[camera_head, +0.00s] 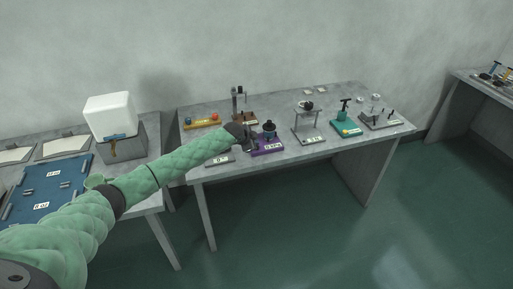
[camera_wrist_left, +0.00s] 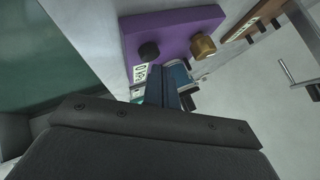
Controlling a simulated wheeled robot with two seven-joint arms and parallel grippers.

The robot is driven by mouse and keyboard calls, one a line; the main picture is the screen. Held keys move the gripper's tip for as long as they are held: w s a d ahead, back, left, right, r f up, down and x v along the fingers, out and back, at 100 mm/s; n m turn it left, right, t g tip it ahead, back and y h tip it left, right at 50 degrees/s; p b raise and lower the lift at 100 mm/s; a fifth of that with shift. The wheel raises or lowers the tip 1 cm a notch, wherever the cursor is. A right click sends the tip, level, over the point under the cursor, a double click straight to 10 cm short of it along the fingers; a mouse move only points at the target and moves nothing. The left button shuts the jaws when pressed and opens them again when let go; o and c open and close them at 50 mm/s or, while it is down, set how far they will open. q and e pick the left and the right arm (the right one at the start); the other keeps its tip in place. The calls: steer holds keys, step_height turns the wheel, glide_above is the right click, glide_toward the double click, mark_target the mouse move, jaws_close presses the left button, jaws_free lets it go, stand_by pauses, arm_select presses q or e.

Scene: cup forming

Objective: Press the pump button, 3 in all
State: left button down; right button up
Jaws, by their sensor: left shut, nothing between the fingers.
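A purple base (camera_head: 267,148) stands at the front of the middle table with a dark blue rounded part (camera_head: 269,130) on top and a white label. In the left wrist view the purple base (camera_wrist_left: 175,27) carries a black round knob (camera_wrist_left: 149,51) and a brass knob (camera_wrist_left: 204,46). A blue cylindrical part (camera_wrist_left: 180,75) is partly hidden behind my fingers. My left gripper (camera_head: 249,142) is at the left side of the purple base; its fingers (camera_wrist_left: 161,88) are shut and empty. I cannot tell whether they touch it, or which part is the pump button. My right gripper is out of view.
A teal base with a dark pump-like top (camera_head: 343,115) and a grey stand (camera_head: 309,122) are to the right. A yellow bar with coloured balls (camera_head: 202,123) lies to the left. A white box (camera_head: 110,115) and blue board (camera_head: 48,190) are on the left table.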

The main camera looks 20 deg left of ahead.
arm_select(q)
steer(key=shift+f, duration=0.2)
stand_by(0.4)
steer(key=shift+f+b, duration=0.3)
steer(key=shift+f, duration=0.25)
stand_by(0.4)
steer(key=shift+r, duration=0.2)
steer(key=shift+r+p, duration=0.6)
steer(key=shift+r, duration=0.2)
